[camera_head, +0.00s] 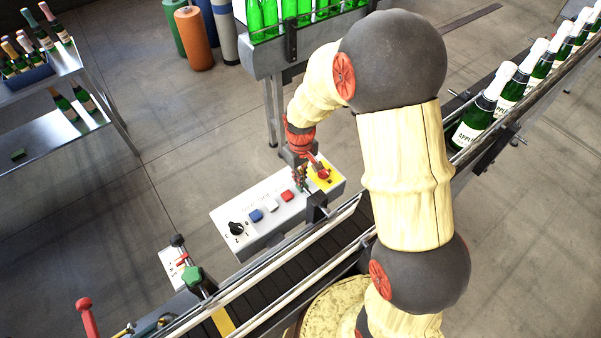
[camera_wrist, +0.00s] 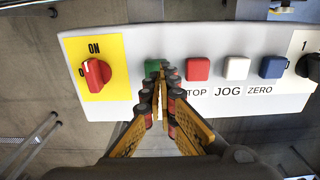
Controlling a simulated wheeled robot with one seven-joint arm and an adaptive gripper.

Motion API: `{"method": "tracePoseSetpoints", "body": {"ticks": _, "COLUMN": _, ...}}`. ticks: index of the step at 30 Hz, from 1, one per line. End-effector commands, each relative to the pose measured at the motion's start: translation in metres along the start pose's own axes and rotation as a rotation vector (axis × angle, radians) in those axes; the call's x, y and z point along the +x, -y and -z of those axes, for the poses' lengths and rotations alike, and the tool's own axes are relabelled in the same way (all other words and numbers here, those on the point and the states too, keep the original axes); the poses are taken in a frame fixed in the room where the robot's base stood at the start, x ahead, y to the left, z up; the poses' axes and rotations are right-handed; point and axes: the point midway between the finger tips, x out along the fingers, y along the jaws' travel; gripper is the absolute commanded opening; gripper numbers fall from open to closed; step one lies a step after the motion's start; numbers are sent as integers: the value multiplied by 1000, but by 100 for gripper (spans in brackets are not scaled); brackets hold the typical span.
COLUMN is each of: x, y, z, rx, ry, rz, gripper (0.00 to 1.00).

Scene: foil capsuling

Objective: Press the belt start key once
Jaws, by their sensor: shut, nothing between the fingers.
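The control box (camera_head: 262,215) carries a row of coloured keys. A green key (camera_wrist: 152,65) sits at the left of the row in the wrist view; its label is hidden behind my fingers, and STOP, JOG and ZERO are readable on the others. My gripper (camera_wrist: 163,74) is shut and empty, its fingertips over or right at the green key. I cannot tell whether they touch it. In the head view my gripper (camera_head: 301,179) is above the right part of the box and hides most of the green key.
Beside the green key are the red STOP key (camera_wrist: 198,69), white JOG key (camera_wrist: 236,68) and blue ZERO key (camera_wrist: 272,67). A red rotary switch (camera_wrist: 97,74) on yellow is to the left. The conveyor belt (camera_head: 316,252) runs close by the box. Bottles (camera_head: 482,110) stand farther along.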

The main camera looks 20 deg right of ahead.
Motion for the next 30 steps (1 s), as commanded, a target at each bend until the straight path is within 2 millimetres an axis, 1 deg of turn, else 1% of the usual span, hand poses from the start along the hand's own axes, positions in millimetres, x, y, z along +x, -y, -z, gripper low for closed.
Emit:
{"method": "tracePoseSetpoints", "body": {"ticks": 1, "x": 4, "y": 0, "z": 0, "rx": 0, "ry": -1, "rz": 0, "gripper": 0}}
{"method": "tracePoseSetpoints", "body": {"ticks": 4, "x": 7, "y": 0, "z": 0, "rx": 0, "ry": -2, "rz": 0, "gripper": 0}}
{"method": "tracePoseSetpoints", "body": {"ticks": 14, "x": 8, "y": 0, "z": 0, "rx": 0, "ry": -1, "rz": 0, "gripper": 0}}
{"method": "tracePoseSetpoints", "body": {"ticks": 16, "x": 12, "y": 0, "z": 0, "rx": 0, "ry": 0, "rz": 0, "gripper": 0}}
{"method": "tracePoseSetpoints", "body": {"ticks": 19, "x": 24, "y": 0, "z": 0, "rx": 0, "ry": 1, "rz": 0, "gripper": 0}}
{"method": "tracePoseSetpoints", "body": {"ticks": 21, "x": 29, "y": 0, "z": 0, "rx": 0, "ry": -1, "rz": 0, "gripper": 0}}
{"method": "tracePoseSetpoints", "body": {"ticks": 30, "x": 30, "y": 1, "z": -2, "rx": 0, "ry": 5, "rz": 2, "gripper": 0}}
